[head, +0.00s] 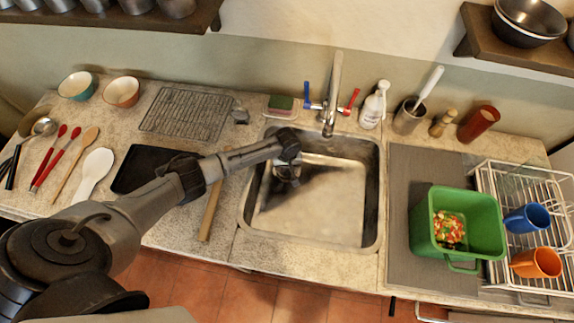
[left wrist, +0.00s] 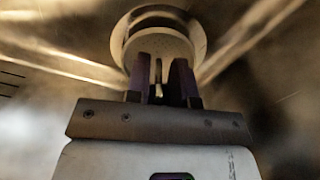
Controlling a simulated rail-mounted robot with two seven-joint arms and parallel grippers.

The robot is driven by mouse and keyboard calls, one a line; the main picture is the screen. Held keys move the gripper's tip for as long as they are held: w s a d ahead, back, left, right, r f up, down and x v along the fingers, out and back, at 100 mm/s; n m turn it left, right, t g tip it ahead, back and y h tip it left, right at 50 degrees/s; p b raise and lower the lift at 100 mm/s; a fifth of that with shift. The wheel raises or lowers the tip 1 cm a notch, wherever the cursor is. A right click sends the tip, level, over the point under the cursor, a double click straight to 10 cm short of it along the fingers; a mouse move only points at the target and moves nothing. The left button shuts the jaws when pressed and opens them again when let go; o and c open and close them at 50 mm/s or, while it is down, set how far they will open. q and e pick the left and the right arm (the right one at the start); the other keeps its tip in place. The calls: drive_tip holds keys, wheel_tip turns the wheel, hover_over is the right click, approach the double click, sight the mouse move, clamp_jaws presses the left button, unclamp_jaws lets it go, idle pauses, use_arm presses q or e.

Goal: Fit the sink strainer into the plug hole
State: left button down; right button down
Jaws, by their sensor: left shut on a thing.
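My left gripper (head: 288,165) reaches into the left part of the steel sink (head: 325,215), pointing down near its floor. In the left wrist view its two fingers (left wrist: 162,75) are close together, shut on the sink strainer (left wrist: 158,42), a pale round disc just beyond the fingertips. A round metal rim, the plug hole (left wrist: 124,32), shows around the strainer in that view. The strainer appears lined up within this rim; I cannot tell whether it is seated or held slightly above. In the head view the gripper hides most of this spot. My right gripper is out of view.
The tap (head: 333,95) stands behind the sink, with a soap bottle (head: 373,107) to its right. A green tub (head: 425,228) and a dish rack (head: 497,185) are on the right. A black tray (head: 135,172) lies beneath my left arm. The sink's right half is clear.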

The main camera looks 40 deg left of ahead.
use_arm(q)
drive_tip(key=shift+f+b, duration=0.55)
drive_tip(key=shift+f, duration=0.5)
drive_tip(key=c, duration=0.9)
unclamp_jaws()
drive_tip(key=shift+r, duration=0.1)
wheel_tip(320, 180, up, 14)
drive_tip(key=p, duration=0.3)
drive_tip(key=shift+p, duration=0.3)
